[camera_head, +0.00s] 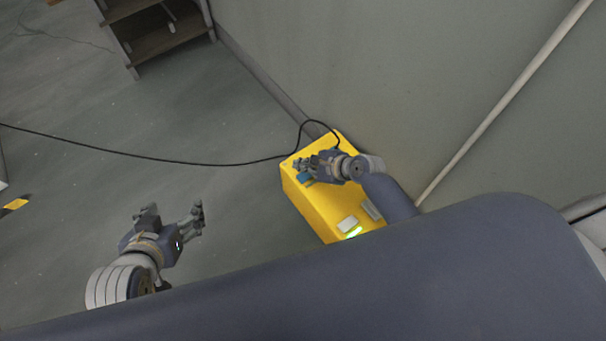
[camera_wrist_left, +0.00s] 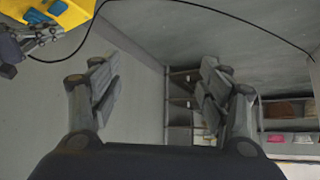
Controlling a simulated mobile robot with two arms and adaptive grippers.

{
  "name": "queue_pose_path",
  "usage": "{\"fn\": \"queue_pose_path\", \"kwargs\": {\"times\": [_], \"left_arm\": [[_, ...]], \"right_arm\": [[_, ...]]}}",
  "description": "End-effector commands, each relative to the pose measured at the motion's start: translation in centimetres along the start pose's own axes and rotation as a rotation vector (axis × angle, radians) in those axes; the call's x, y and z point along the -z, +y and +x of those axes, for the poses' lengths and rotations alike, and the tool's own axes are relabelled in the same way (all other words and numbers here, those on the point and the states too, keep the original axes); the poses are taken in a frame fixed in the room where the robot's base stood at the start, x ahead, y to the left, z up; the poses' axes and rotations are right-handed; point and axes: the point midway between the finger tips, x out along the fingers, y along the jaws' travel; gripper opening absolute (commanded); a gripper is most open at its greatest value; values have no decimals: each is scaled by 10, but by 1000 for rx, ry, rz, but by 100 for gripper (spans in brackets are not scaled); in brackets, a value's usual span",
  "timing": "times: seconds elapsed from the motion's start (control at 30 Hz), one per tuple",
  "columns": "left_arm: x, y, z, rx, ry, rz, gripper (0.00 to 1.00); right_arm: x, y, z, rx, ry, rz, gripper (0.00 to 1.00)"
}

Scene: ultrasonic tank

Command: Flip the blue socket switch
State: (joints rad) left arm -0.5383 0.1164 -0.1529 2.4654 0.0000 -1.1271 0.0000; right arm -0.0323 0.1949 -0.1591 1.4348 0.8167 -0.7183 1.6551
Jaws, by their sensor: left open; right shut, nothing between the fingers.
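A yellow box (camera_head: 322,212) stands on the floor against the wall. A blue part (camera_head: 304,178) shows on its top, partly hidden by my right gripper (camera_head: 300,163). In the left wrist view, blue parts (camera_wrist_left: 40,17) show on the yellow box (camera_wrist_left: 88,7) at the upper left. I cannot tell which part is the socket switch, or its position. My right gripper is shut and empty, close over the blue part; I cannot tell if it touches. It also shows in the left wrist view (camera_wrist_left: 45,36). My left gripper (camera_head: 173,215) is open and empty, left of the box.
A black cable (camera_head: 180,160) runs across the floor to the box. A small light panel (camera_head: 348,224) with a green glow (camera_head: 354,232) is at the box's near end. A shelf (camera_head: 150,38) stands at the upper left. A pipe (camera_head: 510,95) runs along the wall. Open floor lies left.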

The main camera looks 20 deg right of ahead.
Motion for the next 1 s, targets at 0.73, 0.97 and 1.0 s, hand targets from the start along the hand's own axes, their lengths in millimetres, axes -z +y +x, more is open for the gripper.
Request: {"fn": "queue_pose_path", "kwargs": {"times": [0.73,0.97,1.0], "left_arm": [[-67,-8,-31,18,-328,-9,70],[-86,-10,-44,22,-428,-12,70],[-89,-11,-47,23,-444,-13,70]], "right_arm": [[-9,-9,-12,0,0,1,0],[-12,-11,-16,0,0,1,0],[-12,-12,-16,0,0,1,0]]}}
